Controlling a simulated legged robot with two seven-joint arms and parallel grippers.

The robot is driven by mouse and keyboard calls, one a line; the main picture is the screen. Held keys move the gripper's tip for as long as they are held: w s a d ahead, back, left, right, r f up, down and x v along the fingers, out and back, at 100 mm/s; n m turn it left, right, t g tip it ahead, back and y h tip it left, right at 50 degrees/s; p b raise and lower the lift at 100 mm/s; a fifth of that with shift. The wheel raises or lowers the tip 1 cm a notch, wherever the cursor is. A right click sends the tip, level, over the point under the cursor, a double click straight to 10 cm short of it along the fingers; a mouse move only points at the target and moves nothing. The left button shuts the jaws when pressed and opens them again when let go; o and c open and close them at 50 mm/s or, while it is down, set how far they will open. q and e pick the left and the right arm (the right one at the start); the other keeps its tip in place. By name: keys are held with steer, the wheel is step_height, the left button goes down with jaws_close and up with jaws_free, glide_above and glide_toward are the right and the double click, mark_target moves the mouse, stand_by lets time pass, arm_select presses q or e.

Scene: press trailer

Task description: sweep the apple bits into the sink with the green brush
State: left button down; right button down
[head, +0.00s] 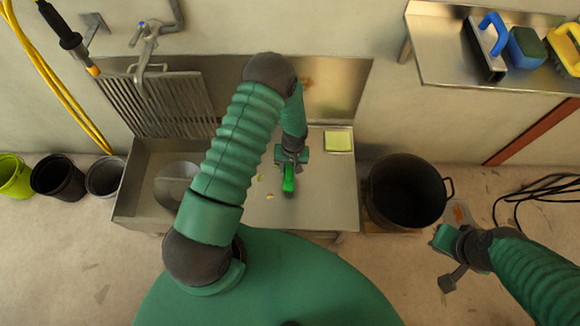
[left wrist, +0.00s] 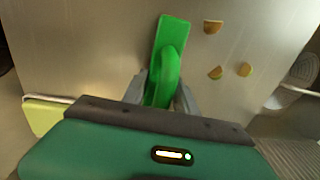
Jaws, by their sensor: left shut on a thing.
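The green brush (head: 289,184) is in my left gripper (head: 291,166), over the steel counter right of the sink. The left wrist view shows the brush (left wrist: 168,50) between the fingers of the left gripper (left wrist: 164,95). Three brownish-yellow apple bits, including one bit (left wrist: 213,27), lie on the counter to the right of the brush there. In the head view small bits (head: 270,196) lie left of the brush, towards the sink (head: 137,172). My right gripper (head: 446,262) is empty over the floor at the right; its fingers are not clear.
A yellow-green sponge (head: 338,140) lies at the counter's back right. A large dark pot (head: 405,190) stands right of the counter. A wall shelf (head: 440,60) holds brushes and a sponge. Several small buckets (head: 57,177) stand left of the sink. My left arm partly hides the sink edge.

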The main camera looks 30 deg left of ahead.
arm_select(q)
steer(key=shift+s+a+r+p, duration=0.15)
steer(key=shift+s+a+p, duration=0.15)
steer(key=shift+s+a, duration=0.4)
steer(key=shift+s+a+p, duration=0.15)
steer(key=shift+s+a, duration=0.15)
steer(key=shift+a, duration=0.35)
steer(key=shift+s+a+p, duration=0.15)
steer(key=shift+s+a, duration=0.1)
steer(key=shift+a, duration=0.35)
steer(key=shift+s+a+p, duration=0.15)
steer(key=shift+s+a, duration=0.3)
steer(key=shift+a, duration=0.25)
steer(key=shift+s+a+p, duration=0.2)
steer(key=shift+s+a, duration=0.2)
steer(key=shift+a, duration=0.35)
steer(key=shift+s+a+p, duration=0.15)
steer(key=shift+s+a, duration=0.3)
steer(key=shift+a, duration=0.25)
steer(key=shift+s+a+p, duration=0.15)
steer(key=shift+s+a, duration=0.2)
steer(key=shift+a, duration=0.2)
steer(key=shift+s+a+p, duration=0.15)
steer(key=shift+s+a, duration=0.15)
steer(key=shift+a, duration=0.2)
steer(key=shift+s+a, duration=0.35)
steer(key=shift+a, duration=0.2)
steer(key=shift+s+a, duration=0.3)
steer(key=shift+a, duration=0.2)
steer(key=shift+a, duration=0.1)
